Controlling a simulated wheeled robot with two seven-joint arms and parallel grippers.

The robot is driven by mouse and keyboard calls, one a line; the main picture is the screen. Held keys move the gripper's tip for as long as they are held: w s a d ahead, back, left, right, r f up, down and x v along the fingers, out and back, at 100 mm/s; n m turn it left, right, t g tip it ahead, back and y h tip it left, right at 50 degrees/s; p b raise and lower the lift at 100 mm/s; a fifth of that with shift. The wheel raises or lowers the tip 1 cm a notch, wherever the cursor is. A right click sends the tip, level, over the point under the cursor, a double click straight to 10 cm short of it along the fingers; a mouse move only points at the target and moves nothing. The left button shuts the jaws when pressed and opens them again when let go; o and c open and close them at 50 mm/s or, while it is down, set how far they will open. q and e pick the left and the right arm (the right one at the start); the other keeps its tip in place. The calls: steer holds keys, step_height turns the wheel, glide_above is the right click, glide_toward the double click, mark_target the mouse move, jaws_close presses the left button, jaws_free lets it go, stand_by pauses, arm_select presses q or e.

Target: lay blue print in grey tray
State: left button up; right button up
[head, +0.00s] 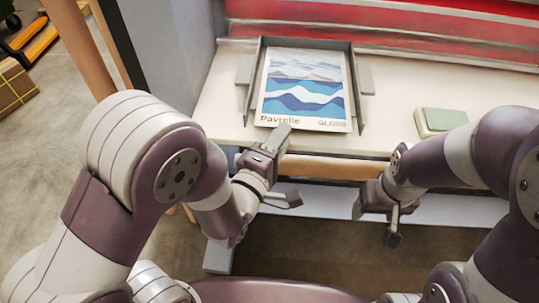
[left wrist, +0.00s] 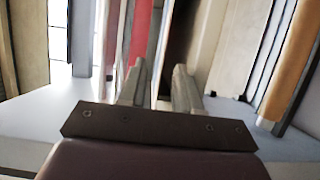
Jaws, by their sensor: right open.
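The blue print (head: 304,92), a sheet with blue and white waves and dark lettering, lies in the grey tray (head: 353,88) on the table. The tray's walls show along its back and both sides; the print's lettered edge faces me at the tray's front. My left gripper (head: 288,165) is just in front of the table edge, below the print, apart from it. Its fingers are spread with nothing between them, as the left wrist view (left wrist: 158,86) also shows. My right gripper (head: 375,221) is open and empty, lower and further right, in front of the table.
A green and cream block (head: 440,121) lies on the table (head: 392,107) to the right of the tray. A red and silver band (head: 420,28) runs along the back. A grey panel (head: 172,50) stands at the left. The tabletop between tray and block is clear.

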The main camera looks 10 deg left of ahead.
arm_select(q)
steer(key=v, duration=0.6)
steer(key=w+a+f+m+g+y, duration=0.3)
steer(key=a+f+m+g+y, duration=0.2)
steer(key=a+f+m+g, duration=0.25)
steer(key=s+a+r+m+g+y+p, duration=0.2)
steer(key=s+a+r+m+g+p, duration=0.1)
steer(key=s+a+m+g, duration=0.3)
steer(key=shift+s+g, duration=0.85)
steer(key=shift+s, duration=0.05)
steer(key=shift+a, duration=0.1)
